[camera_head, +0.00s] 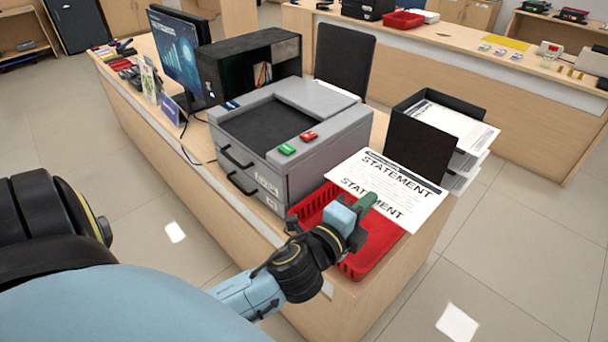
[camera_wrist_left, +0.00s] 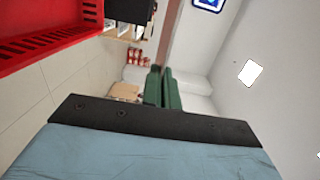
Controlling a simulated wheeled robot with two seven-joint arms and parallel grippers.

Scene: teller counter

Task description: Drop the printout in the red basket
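The printout (camera_head: 400,178), a white sheet headed STATEMENT, spreads about level over the right part of the red basket (camera_head: 357,268) and the counter beside it. My left gripper (camera_head: 366,203) is at the sheet's near edge, above the basket, with its green fingers closed together on that edge. In the left wrist view the fingers (camera_wrist_left: 163,88) are close together, and a thin strip running up from them looks like the sheet seen edge-on. The basket (camera_wrist_left: 45,35) also shows there at upper left. The sheet hides part of the basket. My right gripper is out of view.
A grey printer (camera_head: 290,140) with green and red buttons stands just behind and left of the basket. A black paper tray (camera_head: 408,145) with stacked sheets is behind the printout. A monitor (camera_head: 174,57) and black cabinet are further left. The counter's front edge lies close to the basket.

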